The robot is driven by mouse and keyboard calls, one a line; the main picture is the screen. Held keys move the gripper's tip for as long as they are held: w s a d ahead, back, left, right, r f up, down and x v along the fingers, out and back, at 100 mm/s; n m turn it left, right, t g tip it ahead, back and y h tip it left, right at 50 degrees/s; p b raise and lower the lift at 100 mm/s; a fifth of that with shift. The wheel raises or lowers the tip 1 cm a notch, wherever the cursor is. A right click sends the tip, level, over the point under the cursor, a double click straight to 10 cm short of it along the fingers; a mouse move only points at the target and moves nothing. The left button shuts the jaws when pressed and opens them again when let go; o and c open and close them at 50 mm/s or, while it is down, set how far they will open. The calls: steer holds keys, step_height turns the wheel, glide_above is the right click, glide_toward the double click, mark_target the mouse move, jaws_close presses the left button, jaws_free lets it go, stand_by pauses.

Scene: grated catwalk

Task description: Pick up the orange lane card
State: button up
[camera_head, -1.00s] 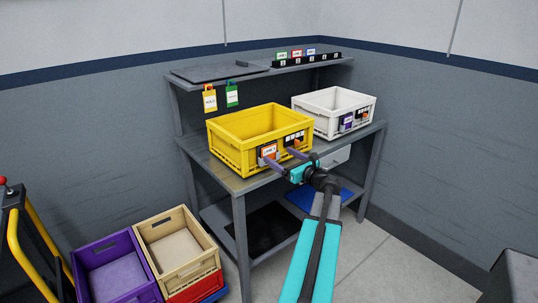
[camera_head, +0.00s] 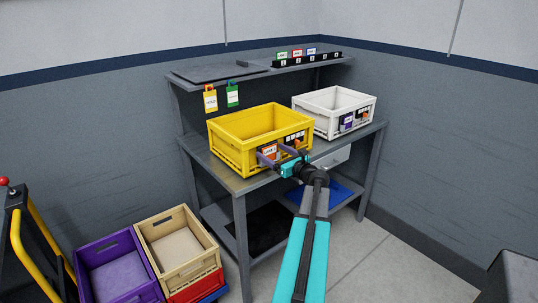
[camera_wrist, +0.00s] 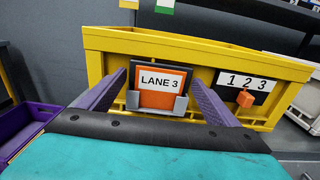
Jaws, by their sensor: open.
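The orange lane card (camera_wrist: 162,96) has a white strip reading "LANE 3". It stands upright in a grey holder (camera_wrist: 157,104) on the front of the yellow crate (camera_wrist: 200,47). In the head view the card (camera_head: 269,151) is partly hidden by my gripper, and the yellow crate (camera_head: 228,149) sits on the workbench. My gripper (camera_wrist: 157,75) is open, with one purple finger on each side of the card and a gap to it on both sides. In the head view my gripper (camera_head: 282,152) is in front of the crate. I cannot tell how far the fingertips are from the crate.
A "1 2 3" plate with an orange marker (camera_wrist: 245,98) is right of the card. A white crate (camera_head: 325,128) stands right of the yellow one on the workbench (camera_head: 225,175). Hanging tags (camera_head: 210,98) and a shelf card rack (camera_head: 307,58) are behind. Purple and tan crates sit lower left.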

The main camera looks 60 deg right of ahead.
mark_target(268, 141)
stand_by(0.4)
steer(key=c, duration=1.1)
steer(key=shift+c, duration=0.2)
steer(key=shift+r, duration=0.1)
steer(key=shift+r, duration=1.15)
steer(key=shift+r+b, duration=0.3)
steer(key=shift+r, duration=0.25)
steer(key=d+r+b+v, duration=0.1)
steer(key=b+v, duration=0.1)
steer(key=v, duration=1.4)
steer(key=shift+s+d+r, duration=0.25)
steer(key=shift+s+d, duration=0.05)
steer(key=shift+d, duration=0.15)
